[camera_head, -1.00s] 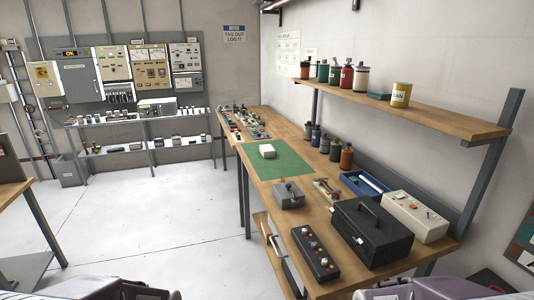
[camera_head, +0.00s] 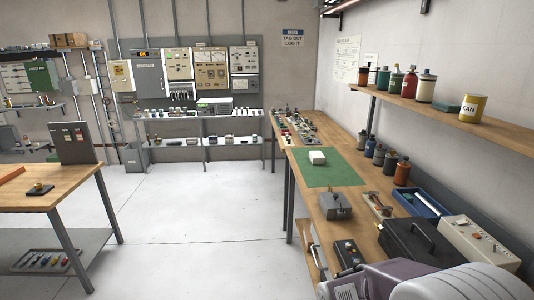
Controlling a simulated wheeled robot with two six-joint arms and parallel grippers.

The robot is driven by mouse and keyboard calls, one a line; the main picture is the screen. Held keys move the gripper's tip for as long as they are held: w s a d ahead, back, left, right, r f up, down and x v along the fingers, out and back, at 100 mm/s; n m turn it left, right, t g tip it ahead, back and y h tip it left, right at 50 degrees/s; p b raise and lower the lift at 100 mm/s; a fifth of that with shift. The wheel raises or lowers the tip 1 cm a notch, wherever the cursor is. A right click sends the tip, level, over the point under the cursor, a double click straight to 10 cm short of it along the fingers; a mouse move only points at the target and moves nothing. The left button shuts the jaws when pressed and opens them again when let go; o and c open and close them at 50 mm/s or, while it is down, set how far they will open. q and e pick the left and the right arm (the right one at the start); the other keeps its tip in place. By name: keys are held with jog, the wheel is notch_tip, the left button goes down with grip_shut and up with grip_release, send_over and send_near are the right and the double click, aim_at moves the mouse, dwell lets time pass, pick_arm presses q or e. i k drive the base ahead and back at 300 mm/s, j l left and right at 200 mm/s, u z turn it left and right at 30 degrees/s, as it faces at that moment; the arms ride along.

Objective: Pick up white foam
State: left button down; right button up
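The white foam (camera_head: 317,158) is a small white block lying on the green mat (camera_head: 346,174) on the long wooden workbench at right. It is some way ahead of me, and nothing touches it. A purple-grey and white part of my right arm shows at the bottom right, over the near end of the bench. Neither gripper's fingers can be seen, so I cannot tell what they hold.
A grey metal box (camera_head: 336,205), a black toolbox (camera_head: 417,248) and a blue tray (camera_head: 421,203) stand nearer on the bench. Bottles line its back under a wooden shelf (camera_head: 440,118). Another wooden table (camera_head: 75,187) stands at left. The floor between is clear.

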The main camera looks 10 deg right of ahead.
aim_at(316, 158)
jog(key=i, duration=2.75)
jog(key=i+z, duration=0.1)
jog(key=i, duration=0.45)
jog(key=i+j+z, duration=0.1)
jog(key=i, duration=0.4)
jog(key=i+j+z, duration=0.15)
jog(key=i, duration=0.4)
jog(key=z, duration=1.8)
